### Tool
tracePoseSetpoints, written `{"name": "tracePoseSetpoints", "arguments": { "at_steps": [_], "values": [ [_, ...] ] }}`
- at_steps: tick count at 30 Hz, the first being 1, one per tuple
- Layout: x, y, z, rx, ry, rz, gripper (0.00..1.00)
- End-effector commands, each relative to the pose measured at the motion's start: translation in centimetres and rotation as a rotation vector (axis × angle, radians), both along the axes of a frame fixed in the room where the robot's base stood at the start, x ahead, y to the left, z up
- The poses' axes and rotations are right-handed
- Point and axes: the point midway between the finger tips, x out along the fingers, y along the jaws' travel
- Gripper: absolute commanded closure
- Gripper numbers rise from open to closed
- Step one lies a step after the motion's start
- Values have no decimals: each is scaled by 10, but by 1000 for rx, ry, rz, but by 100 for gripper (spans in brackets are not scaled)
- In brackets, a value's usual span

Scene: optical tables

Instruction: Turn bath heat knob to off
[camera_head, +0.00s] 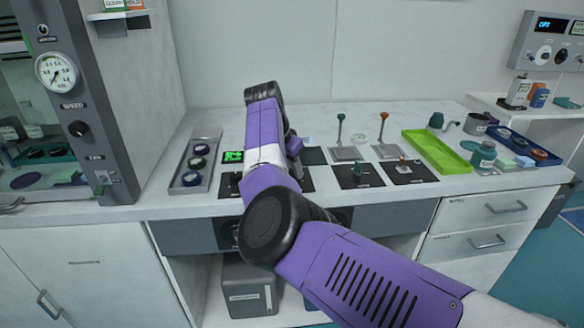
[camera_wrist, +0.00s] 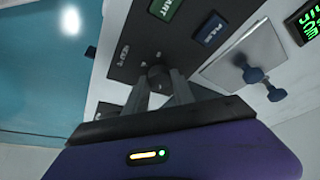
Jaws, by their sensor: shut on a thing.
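The bath heat knob (camera_wrist: 157,71) is a small dark round knob on a dark control panel (camera_wrist: 126,68) with a HEAT-like label beside it in the wrist view. Small pale marks sit around the knob. My gripper (camera_wrist: 161,84) is shut on the knob, one finger on each side. The knob's pointer cannot be made out. In the head view my purple arm reaches over the bench and hides the knob and my gripper.
The panel also carries a green display (camera_wrist: 166,8) and a blue label (camera_wrist: 208,29). A metal plate (camera_wrist: 245,62) with a blue handled part (camera_wrist: 259,80) lies beside it. On the bench (camera_head: 335,115) are a grey tray (camera_head: 186,178) and a green tray (camera_head: 425,140).

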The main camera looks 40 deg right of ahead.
Motion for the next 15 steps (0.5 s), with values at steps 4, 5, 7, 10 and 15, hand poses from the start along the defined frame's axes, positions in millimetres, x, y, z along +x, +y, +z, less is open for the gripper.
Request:
{"name": "tracePoseSetpoints", "arguments": {
  "at_steps": [4, 5, 7, 10, 15],
  "values": [
    [-2, -1, 4, -2, 4, 57, 100],
    [-2, -1, 4, -1, 3, 73, 100],
    [-2, -1, 5, -3, 5, 120, 100],
    [-3, -1, 7, -3, 5, 199, 100],
    [-5, -2, 7, -2, 4, 356, 100]
  ]
}}
